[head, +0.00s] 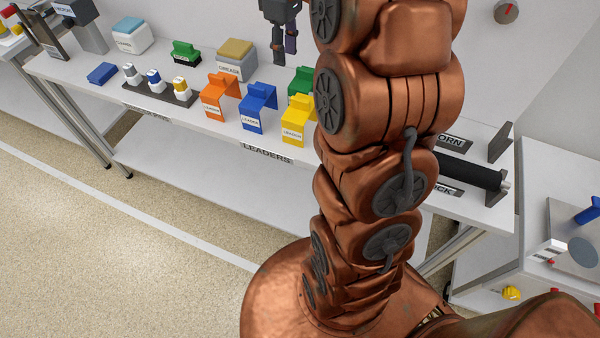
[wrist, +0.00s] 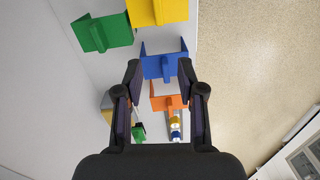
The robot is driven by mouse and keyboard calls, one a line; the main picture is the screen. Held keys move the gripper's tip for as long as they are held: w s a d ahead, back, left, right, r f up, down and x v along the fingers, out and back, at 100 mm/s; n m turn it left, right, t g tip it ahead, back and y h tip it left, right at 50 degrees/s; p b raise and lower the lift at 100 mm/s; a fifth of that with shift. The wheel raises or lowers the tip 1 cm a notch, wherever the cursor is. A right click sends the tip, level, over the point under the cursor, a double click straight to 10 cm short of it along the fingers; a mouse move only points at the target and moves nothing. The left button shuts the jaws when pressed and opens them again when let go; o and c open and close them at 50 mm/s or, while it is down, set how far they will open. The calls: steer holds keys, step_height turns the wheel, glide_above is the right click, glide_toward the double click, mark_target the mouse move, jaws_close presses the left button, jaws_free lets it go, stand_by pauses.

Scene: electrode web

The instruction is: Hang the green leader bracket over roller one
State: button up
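The green leader bracket (head: 302,82) stands on the white table, behind the yellow bracket and partly hidden by my arm in the head view. In the wrist view it is whole at the upper left (wrist: 103,32), beyond and left of my fingertips. My gripper (head: 285,48) hangs above the back of the table, pointing down. In the wrist view its fingers are apart (wrist: 160,68), with nothing held; the blue bracket shows between and below them. I cannot identify roller one in either view.
Orange (head: 218,97), blue (head: 257,108) and yellow (head: 296,120) brackets stand in a row near the green one. A grease block (head: 236,62) and a green-topped item (head: 186,53) stand left. A black roller (head: 465,170) lies at the right.

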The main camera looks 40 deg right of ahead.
steer(key=s+a+f+m, duration=0.1)
steer(key=s+a+f, duration=0.1)
steer(key=s+a, duration=0.3)
steer(key=s+a+f+m+g, duration=0.1)
steer(key=s+a, duration=0.5)
steer(key=s, duration=0.7)
steer(key=s+a+f+m, duration=0.3)
steer(key=s+a, duration=0.3)
steer(key=s, duration=0.3)
steer(key=shift+s+f, duration=0.3)
steer(key=shift+f, duration=0.2)
steer(key=shift+d, duration=0.15)
